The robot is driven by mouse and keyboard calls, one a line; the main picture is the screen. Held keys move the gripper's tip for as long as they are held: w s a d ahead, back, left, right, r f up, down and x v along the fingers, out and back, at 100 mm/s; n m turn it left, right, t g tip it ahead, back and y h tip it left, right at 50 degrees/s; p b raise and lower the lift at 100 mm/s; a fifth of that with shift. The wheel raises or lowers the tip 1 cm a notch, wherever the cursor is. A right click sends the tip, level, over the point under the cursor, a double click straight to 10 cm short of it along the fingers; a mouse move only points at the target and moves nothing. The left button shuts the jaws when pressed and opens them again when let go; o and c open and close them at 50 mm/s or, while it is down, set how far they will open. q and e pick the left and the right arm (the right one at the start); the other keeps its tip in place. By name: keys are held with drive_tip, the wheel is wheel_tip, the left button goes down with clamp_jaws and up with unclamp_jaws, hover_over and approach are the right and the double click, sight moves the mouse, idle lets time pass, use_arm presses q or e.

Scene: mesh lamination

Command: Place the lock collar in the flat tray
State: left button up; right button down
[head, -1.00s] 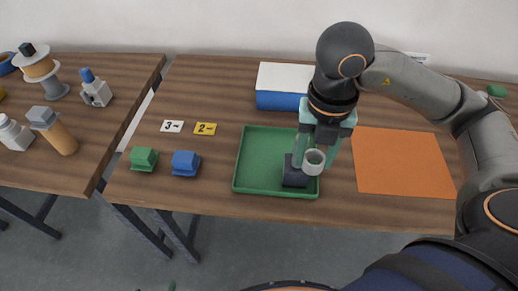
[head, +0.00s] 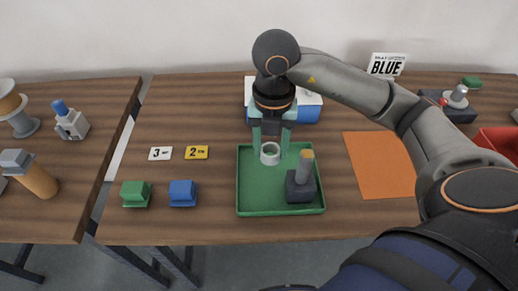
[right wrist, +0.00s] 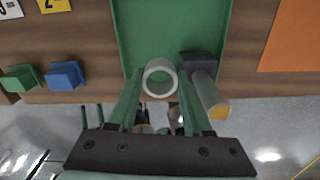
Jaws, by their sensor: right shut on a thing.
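The lock collar, a pale grey ring (head: 270,160), is held upright between the fingers of my right gripper (head: 269,150), which is shut on it. The right wrist view also shows the collar (right wrist: 160,94) between the green fingertips (right wrist: 160,85). The flat tray is a shallow green tray (head: 259,201) in the middle of the table. The collar is over the tray's back left part; whether it touches the floor cannot be told. My left gripper is not in view.
A dark block (head: 300,189) with a grey and orange peg stands in the tray's right side. An orange mat (head: 382,165) lies to the right. Green (head: 135,193) and blue (head: 182,193) blocks stand left. A blue and white box (head: 309,107) is behind. The tray's front left is bare.

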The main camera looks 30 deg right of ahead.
hover_over(256, 162)
drive_tip(key=s, duration=0.2)
drive_tip(key=f, duration=0.5)
drive_tip(key=shift+w+f+b, duration=0.2)
drive_tip(key=shift+w+b, duration=0.05)
drive_tip(key=shift+b, duration=0.15)
drive_tip(key=shift+w+f, duration=0.65)
drive_tip(key=shift+f, duration=0.05)
wheel_tip(256, 162, down, 3)
drive_tip(key=shift+d+f, duration=0.1)
drive_tip(key=shift+f, duration=0.15)
drive_tip(key=shift+c, duration=1.6)
unclamp_jaws()
drive_tip(key=shift+r, duration=0.2)
wheel_tip(256, 162, up, 12)
drive_tip(key=p, duration=0.1)
